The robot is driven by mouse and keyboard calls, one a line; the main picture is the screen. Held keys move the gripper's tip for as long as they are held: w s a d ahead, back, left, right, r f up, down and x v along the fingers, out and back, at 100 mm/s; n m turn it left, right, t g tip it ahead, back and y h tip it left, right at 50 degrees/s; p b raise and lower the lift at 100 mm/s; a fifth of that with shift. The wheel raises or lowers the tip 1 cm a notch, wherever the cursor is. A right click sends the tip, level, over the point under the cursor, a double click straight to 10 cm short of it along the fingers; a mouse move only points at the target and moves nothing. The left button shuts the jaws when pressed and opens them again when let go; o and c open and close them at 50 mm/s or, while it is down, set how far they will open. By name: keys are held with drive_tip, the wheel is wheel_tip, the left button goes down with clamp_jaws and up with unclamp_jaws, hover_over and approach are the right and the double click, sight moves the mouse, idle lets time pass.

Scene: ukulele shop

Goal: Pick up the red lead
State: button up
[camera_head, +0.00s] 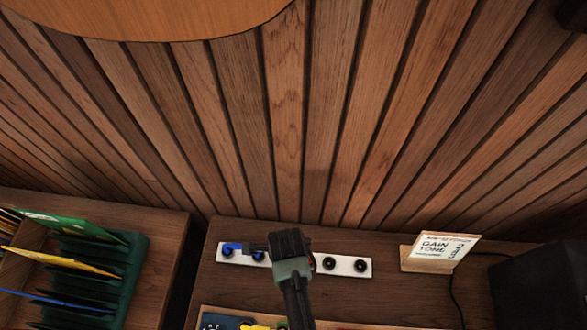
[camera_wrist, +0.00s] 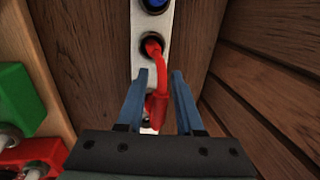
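The red lead (camera_wrist: 163,73) shows in the wrist view. One end sits in a round socket of the white socket strip (camera_wrist: 140,60), and it curves down toward my gripper. My gripper (camera_wrist: 160,74) is open, with one blue finger on each side of the lead. I see no clear grip on it, and its lower end is partly hidden by the gripper. In the head view the white strip (camera_head: 345,265) lies on the dark wooden top, and my arm covers its middle.
A blue lead (camera_head: 235,249) is at the strip's left end. A green rack (camera_head: 135,262) with folders stands left. A sign (camera_head: 440,247) and a black box (camera_head: 540,285) are right. Green (camera_wrist: 20,98) and red (camera_wrist: 35,152) blocks sit left in the wrist view. A slatted wall rises behind.

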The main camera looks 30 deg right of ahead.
clamp_jaws()
